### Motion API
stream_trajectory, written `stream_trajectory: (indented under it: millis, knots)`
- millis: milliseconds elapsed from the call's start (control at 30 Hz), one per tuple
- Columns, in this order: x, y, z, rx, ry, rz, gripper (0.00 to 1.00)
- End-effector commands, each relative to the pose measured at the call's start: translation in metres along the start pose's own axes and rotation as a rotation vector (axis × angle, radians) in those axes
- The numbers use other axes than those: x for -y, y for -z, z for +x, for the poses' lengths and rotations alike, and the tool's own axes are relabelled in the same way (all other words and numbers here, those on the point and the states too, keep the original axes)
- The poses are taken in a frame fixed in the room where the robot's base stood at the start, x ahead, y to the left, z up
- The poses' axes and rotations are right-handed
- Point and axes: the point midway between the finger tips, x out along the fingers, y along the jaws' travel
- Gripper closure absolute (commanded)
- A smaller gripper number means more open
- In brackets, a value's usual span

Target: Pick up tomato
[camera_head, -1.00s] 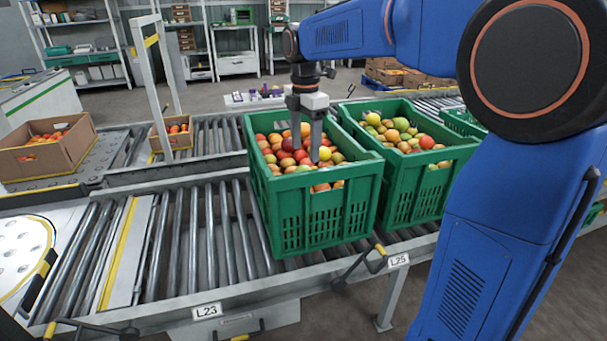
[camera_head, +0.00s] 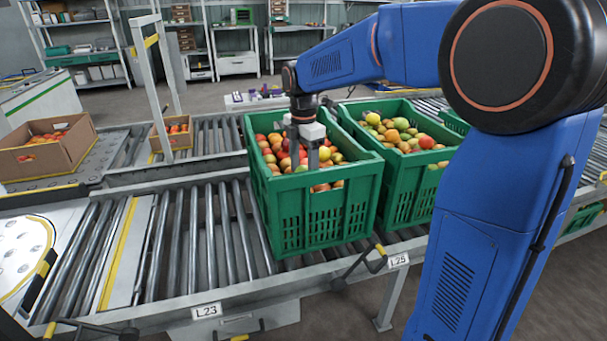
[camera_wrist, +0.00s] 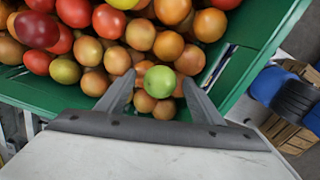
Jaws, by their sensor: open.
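A green crate (camera_head: 314,220) stands on the roller conveyor, filled with red, orange and greenish tomatoes. My gripper (camera_head: 304,165) points down into this crate, its fingers among the tomatoes, and it also shows in the wrist view (camera_wrist: 160,90). Its two fingers are apart. In the wrist view a light green tomato (camera_wrist: 160,81) lies between the fingertips, with orange tomatoes just around it. Whether the fingers touch any tomato I cannot tell. The fingertips are partly hidden in the head view.
A second green crate (camera_head: 408,190) of tomatoes stands close on the right. A cardboard box (camera_head: 45,152) and a smaller box (camera_head: 172,138) with tomatoes are on the left. A grey frame post (camera_head: 143,75) rises behind. Bare rollers (camera_head: 200,235) lie left of the crate.

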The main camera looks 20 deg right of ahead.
Motion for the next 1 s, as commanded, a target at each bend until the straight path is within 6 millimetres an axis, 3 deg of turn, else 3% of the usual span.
stream_trajectory:
  millis: [67,167,200,633,1000]
  knots:
    - [0.000,0.000,0.000,0.000,0.000,0.000,0.44]
    - [0.000,0.000,0.000,0.000,0.000,0.000,0.68]
    - [0.000,0.000,0.000,0.000,0.000,0.000,0.72]
    - [0.000,0.000,-0.010,0.000,-0.001,0.000,0.72]
    - [0.000,0.000,-0.073,0.000,-0.002,0.000,0.72]
